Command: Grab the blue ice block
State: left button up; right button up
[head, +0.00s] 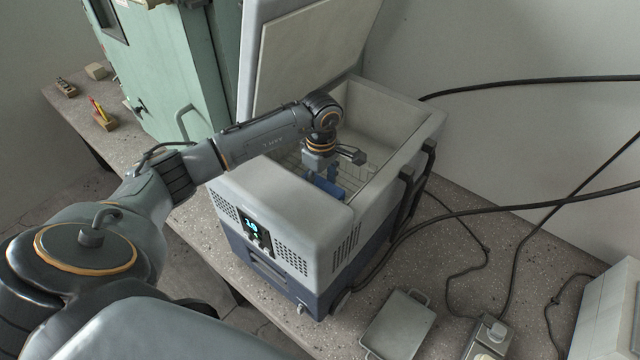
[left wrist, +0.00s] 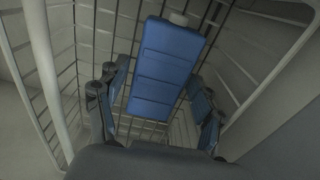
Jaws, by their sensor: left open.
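The blue ice block (head: 328,186) is inside the open cooler (head: 290,205), partly hidden by my left gripper and the cooler's front wall. In the left wrist view the ice block (left wrist: 168,68) stands out against the wire basket (left wrist: 85,50), its long side running away from the gripper. My left gripper (head: 326,172) reaches down into the cooler. In the left wrist view its two fingers are open, one on each side of the block's near end. Whether they touch it I cannot tell. My right gripper is not in view.
The cooler's lid (head: 310,50) stands raised at the back left, and the cooler walls surround my gripper. A green cabinet (head: 165,60) is behind on the left. A grey tray (head: 400,325) lies on the bench at the front right, and black cables (head: 530,205) run across the right.

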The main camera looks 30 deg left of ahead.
pick_arm(q)
jog(key=shift+f, duration=0.4)
jog(key=shift+c, duration=0.4)
jog(key=c, duration=1)
jog(key=shift+w+r, duration=0.1)
jog(key=shift+r, duration=0.05)
